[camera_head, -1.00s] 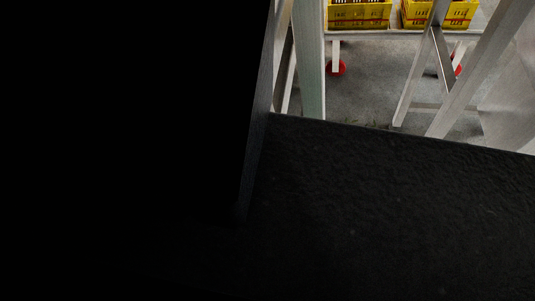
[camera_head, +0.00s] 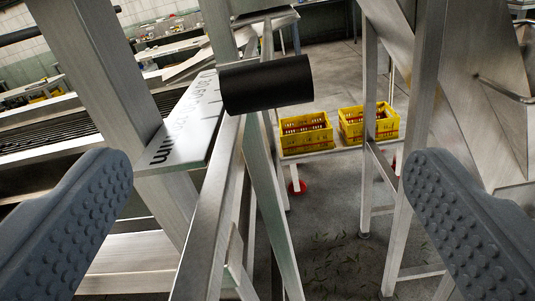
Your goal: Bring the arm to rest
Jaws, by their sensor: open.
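My gripper (camera_head: 268,212) shows as two grey studded fingers, one at the left edge and one at the right of the view. They stand wide apart with nothing held between them. Past the gap are metal frame legs and floor. The rest of my arm is not in view.
A black roller (camera_head: 268,85) sits on a metal frame (camera_head: 215,220) ahead, beside a white plate with dark lettering (camera_head: 190,130). Two yellow crates (camera_head: 306,141) (camera_head: 369,122) stand on a low white stand. Metal legs (camera_head: 415,150) rise at right. Grey floor (camera_head: 335,235) lies open between.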

